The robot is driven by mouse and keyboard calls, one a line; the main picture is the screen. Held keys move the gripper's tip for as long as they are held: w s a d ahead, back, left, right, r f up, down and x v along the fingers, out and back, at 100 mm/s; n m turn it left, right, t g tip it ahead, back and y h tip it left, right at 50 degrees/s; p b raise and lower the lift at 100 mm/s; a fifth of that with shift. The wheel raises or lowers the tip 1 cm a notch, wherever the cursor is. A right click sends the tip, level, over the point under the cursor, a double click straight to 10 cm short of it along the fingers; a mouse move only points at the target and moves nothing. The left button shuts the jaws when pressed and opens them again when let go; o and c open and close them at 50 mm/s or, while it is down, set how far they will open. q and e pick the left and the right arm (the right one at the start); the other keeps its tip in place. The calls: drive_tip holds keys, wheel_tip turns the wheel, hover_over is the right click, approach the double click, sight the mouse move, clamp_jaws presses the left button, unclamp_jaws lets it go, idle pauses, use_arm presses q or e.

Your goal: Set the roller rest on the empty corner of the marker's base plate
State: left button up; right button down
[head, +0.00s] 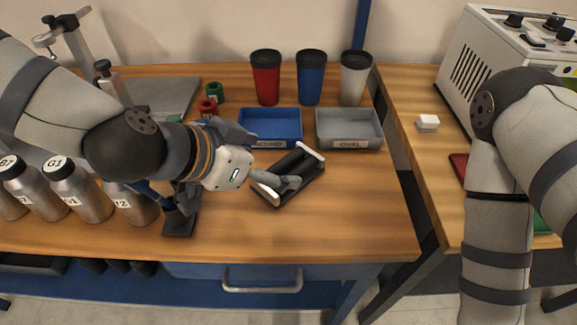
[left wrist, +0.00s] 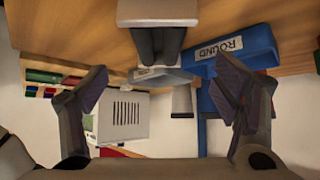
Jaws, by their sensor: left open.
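The roller rest (head: 305,182) lies on the wooden bench as a dark frame with white ends, set at a slant. My left gripper (head: 215,168) is just left of it in the head view, its fingers partly hidden by my wrist. In the left wrist view both fingers of my left gripper (left wrist: 160,92) are spread wide with nothing between them. A pale block (left wrist: 158,12) with dark bars at the top there looks like the near part of the rest. The marker's grey base plate (head: 172,92) is at the back left, partly hidden by my arm. My right gripper is outside the views.
A blue tray (head: 270,113) and a grey tray (head: 349,117) stand behind the rest, with red (head: 266,80), blue (head: 311,80) and pale (head: 355,80) tumblers behind them. Steel bottles (head: 75,192) stand at the left. The bench right of the rest is clear.

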sight(284, 169)
use_arm(q)
drive_tip(key=x, duration=0.4)
drive_tip(key=f+b+x, duration=0.1)
drive_tip(key=shift+s+f, duration=0.2)
drive_tip(key=shift+f, duration=0.05)
drive_tip(key=shift+w+d, duration=0.1)
drive_tip(key=shift+w, duration=0.05)
drive_tip(key=shift+r, duration=0.15)
drive_tip(key=shift+c, duration=0.3)
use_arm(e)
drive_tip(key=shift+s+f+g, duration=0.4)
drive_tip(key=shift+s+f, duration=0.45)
use_arm(q)
clamp_jaws()
